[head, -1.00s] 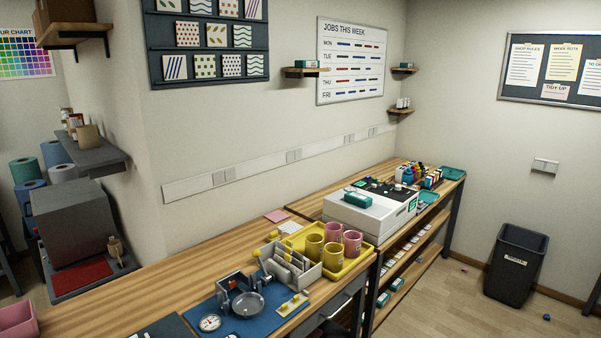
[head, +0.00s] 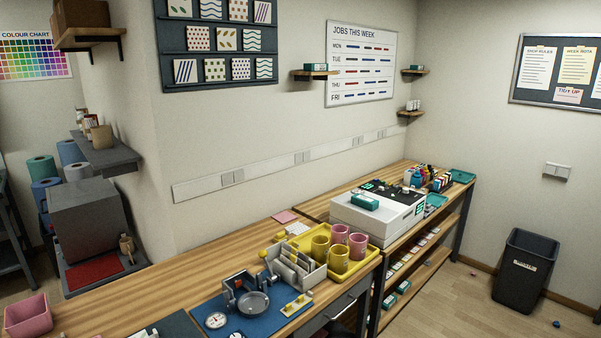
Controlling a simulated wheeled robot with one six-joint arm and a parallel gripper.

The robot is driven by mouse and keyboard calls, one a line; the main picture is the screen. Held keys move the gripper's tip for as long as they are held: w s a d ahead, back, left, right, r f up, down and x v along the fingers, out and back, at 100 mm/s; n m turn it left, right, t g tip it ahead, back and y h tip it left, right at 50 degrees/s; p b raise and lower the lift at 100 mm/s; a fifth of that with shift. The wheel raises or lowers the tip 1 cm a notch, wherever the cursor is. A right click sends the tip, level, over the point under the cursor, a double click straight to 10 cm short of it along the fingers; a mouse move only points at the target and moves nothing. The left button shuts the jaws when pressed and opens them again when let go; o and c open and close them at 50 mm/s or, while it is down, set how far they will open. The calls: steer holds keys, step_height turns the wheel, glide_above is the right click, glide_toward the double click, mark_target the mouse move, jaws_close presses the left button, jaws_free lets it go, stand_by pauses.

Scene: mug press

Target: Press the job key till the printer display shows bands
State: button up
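The printer (head: 378,214) is a white box with a dark top, standing on the far part of the wooden bench. A small green display (head: 419,209) shows on its right-hand front side; it is too small to read any pattern. The job key cannot be made out at this size. A teal and white box (head: 365,202) lies on top of the printer at its left. My gripper is not in view.
A yellow tray (head: 346,270) with yellow and pink mugs stands left of the printer. A blue mat (head: 238,318) with a press and gauge lies nearer. A black bin (head: 521,265) stands on the floor at right. Floor between bench and bin is mostly clear.

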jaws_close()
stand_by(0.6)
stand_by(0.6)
